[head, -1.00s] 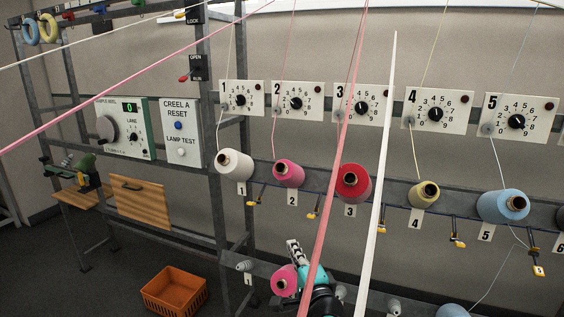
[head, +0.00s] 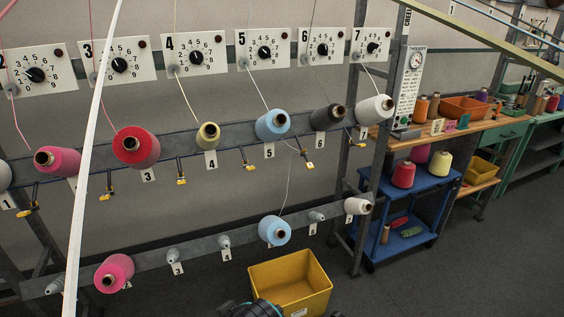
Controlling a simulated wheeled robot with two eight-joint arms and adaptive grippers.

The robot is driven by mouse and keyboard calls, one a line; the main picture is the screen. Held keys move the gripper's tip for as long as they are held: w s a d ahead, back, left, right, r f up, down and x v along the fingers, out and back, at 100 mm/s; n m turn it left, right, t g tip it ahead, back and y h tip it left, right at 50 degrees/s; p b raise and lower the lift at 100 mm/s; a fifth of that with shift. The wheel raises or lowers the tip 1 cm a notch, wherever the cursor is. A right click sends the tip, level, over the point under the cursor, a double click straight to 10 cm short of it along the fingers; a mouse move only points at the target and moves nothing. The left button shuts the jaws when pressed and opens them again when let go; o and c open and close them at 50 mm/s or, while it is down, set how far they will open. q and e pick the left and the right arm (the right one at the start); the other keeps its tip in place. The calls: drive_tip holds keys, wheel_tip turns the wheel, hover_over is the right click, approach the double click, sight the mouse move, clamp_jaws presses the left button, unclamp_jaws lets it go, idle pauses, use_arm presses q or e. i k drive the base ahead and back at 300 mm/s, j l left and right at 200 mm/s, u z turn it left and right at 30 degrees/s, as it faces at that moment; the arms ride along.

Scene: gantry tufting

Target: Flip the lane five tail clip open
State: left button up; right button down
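The lane five blue cone (head: 272,125) sits on the upper rail under dial panel 5 (head: 264,50). To its lower right, a small clip with a yellow tip (head: 309,165) hangs below the rail; I take it as the lane five tail clip. A thin thread runs from near the lane five cone down to a lower blue cone (head: 275,230). Neither gripper shows; only a dark and teal part of my arm shows at the bottom edge.
A yellow bin (head: 290,285) stands on the floor below the lower rail. A blue cart (head: 425,185) and a wooden bench (head: 450,128) stand at the right. A broad white yarn (head: 92,140) crosses the left side. The space before lane five looks clear.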

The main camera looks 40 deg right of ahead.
sight(309, 166)
drive_tip(key=z, duration=1.7)
drive_tip(key=i+j+z, duration=0.2)
drive_tip(key=i+j, duration=0.3)
